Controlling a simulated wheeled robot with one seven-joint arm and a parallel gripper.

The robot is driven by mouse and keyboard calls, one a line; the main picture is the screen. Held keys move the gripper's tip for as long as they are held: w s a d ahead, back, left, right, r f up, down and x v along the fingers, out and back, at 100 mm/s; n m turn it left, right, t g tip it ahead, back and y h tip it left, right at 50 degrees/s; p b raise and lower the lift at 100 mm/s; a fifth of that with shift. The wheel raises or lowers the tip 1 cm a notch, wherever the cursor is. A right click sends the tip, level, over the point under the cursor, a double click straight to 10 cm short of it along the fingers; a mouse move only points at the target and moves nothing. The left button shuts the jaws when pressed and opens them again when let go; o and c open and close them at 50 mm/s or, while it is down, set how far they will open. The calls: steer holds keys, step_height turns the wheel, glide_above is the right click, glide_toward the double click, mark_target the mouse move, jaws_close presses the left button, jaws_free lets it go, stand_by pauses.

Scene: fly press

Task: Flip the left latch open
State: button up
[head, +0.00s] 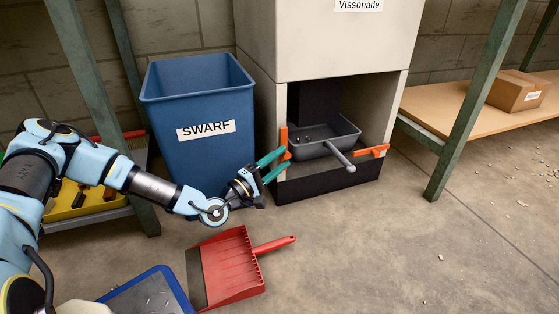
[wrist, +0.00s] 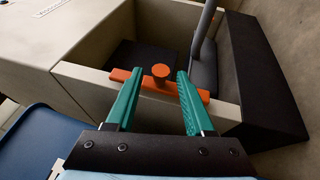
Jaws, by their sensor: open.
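The left latch (head: 283,136) is an orange bar on the left front edge of the pale cabinet's opening, and it stands upright in the head view. In the wrist view the latch bar (wrist: 152,84) runs across the cabinet's edge with a round orange knob (wrist: 161,72) standing up from it. My gripper (head: 281,162) has teal fingers and is at the latch, hiding part of it in the head view. In the wrist view my gripper (wrist: 160,76) is open, with the knob between its fingertips and a gap on each side. I cannot tell whether the fingers touch the bar.
A grey tray (head: 322,143) with a handle sits in the cabinet (head: 330,45) opening. A second orange latch (head: 372,151) lies sideways on its right side. A blue swarf bin (head: 200,160) stands close left of the cabinet. A red dustpan (head: 225,268) lies on the floor.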

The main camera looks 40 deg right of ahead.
steer(key=a+f+p, duration=0.2)
steer(key=a+p, duration=0.2)
steer(key=a, duration=0.6)
steer(key=shift+s+a, duration=0.2)
steer(key=shift+a, duration=0.1)
